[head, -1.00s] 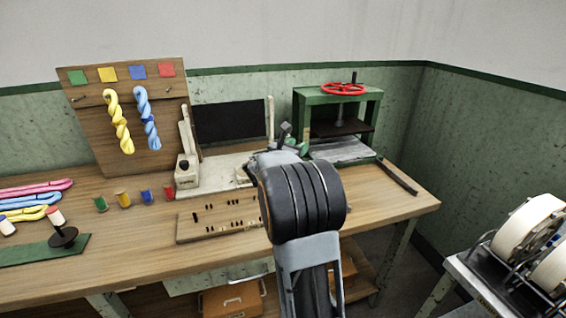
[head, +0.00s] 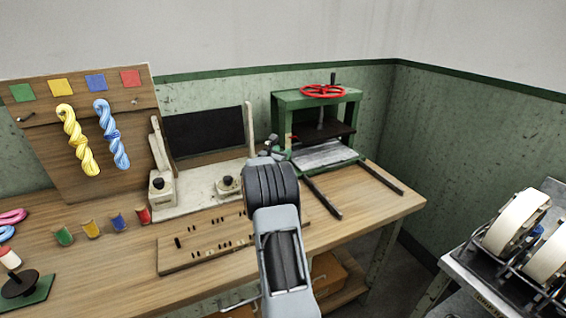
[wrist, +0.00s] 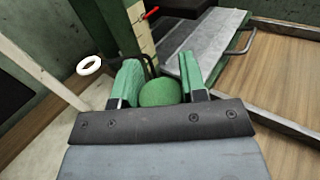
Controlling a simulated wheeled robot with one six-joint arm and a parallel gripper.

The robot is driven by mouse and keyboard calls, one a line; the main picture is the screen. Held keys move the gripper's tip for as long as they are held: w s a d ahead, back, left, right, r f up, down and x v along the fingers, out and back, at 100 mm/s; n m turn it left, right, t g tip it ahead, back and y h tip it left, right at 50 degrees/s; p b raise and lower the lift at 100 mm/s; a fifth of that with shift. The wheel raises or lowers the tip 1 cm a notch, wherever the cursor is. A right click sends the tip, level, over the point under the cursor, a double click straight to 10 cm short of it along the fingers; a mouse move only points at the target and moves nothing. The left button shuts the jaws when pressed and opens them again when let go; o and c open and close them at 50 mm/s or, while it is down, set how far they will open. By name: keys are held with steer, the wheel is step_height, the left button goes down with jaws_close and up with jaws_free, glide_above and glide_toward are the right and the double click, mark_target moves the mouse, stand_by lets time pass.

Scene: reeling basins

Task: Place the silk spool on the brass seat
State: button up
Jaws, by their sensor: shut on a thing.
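My gripper (head: 268,148) is above the back of the bench, just left of the green press. In the wrist view my gripper (wrist: 159,82) is shut on a green rounded thing (wrist: 160,93), which shows between the two green finger pads. Only its rounded top shows, so I cannot tell whether it is the silk spool. My arm hides it in the head view. Small green (head: 64,236), yellow (head: 91,229), blue (head: 118,221) and red (head: 143,214) spools stand in a row on the bench. I cannot make out the brass seat.
The green press (head: 318,125) with a red handwheel (head: 323,91) stands at the back right, dark rails before it. A cream frame (head: 190,200) with a dark panel stands behind. White reels (head: 515,222) stand at far right.

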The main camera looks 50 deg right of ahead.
steer(key=shift+w+d+f, duration=0.25)
steer(key=shift+d+f, duration=0.6)
steer(key=shift+f, duration=1.7)
steer(key=shift+f, duration=0.1)
steer(key=o, duration=0.9)
